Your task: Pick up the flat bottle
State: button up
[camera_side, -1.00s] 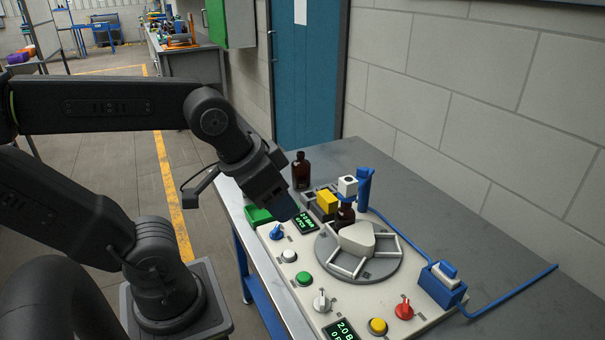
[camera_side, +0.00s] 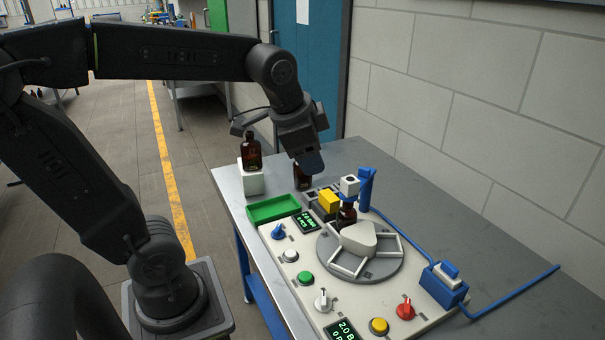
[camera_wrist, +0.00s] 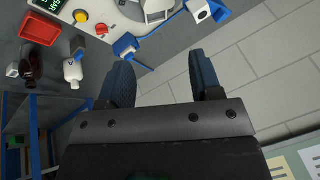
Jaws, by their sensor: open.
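Several dark amber bottles stand upright in the side view. One bottle (camera_side: 251,156) is on a white block at the table's left edge. A second bottle (camera_side: 303,181) stands farther back, partly hidden by my gripper (camera_side: 312,165). A third bottle (camera_side: 347,213) stands by the round turntable. I cannot tell which one is the flat bottle. My gripper is open and empty, over or in front of the second bottle; contact cannot be told. In the wrist view my blue fingers (camera_wrist: 160,65) are apart with nothing between them, and a brown bottle (camera_wrist: 31,66) shows at left.
The white block (camera_side: 252,180) and an empty green tray (camera_side: 273,209) are at the left. A control panel (camera_side: 290,285) with knobs and buttons carries the grey turntable (camera_side: 388,264).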

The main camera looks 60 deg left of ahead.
jog(key=w+a+f+m+g+y, duration=0.1)
jog(key=w+a+m, duration=0.3)
jog(key=w+a, duration=0.4)
jog(key=w+a+f+m+g+y, duration=0.1)
jog(key=w+a+m, duration=0.45)
jog(key=a, duration=0.45)
jog(key=w+a+f+m, duration=0.1)
jog(key=a+f+m, duration=0.1)
jog(key=a+f, duration=0.3)
jog(key=w+a+f+m+g, duration=0.1)
jog(key=a+f+m, duration=0.1)
jog(key=a+f, duration=0.3)
jog(key=w+a+f+m+g+y, duration=0.1)
jog(key=w+a+f+m, duration=0.1)
jog(key=a+f, duration=0.3)
jog(key=shift+a+f, duration=0.15)
jog(key=shift+a, duration=0.85)
jog(key=shift+a+f, duration=0.15)
jog(key=shift+a, duration=0.8)
jog(key=shift+d+x, duration=0.1)
jog(key=shift+x, duration=1.35)
jog(key=shift+d+x, duration=0.15)
jog(key=shift+x, duration=1.3)
jog(key=shift+c, duration=0.3)
grip_shut()
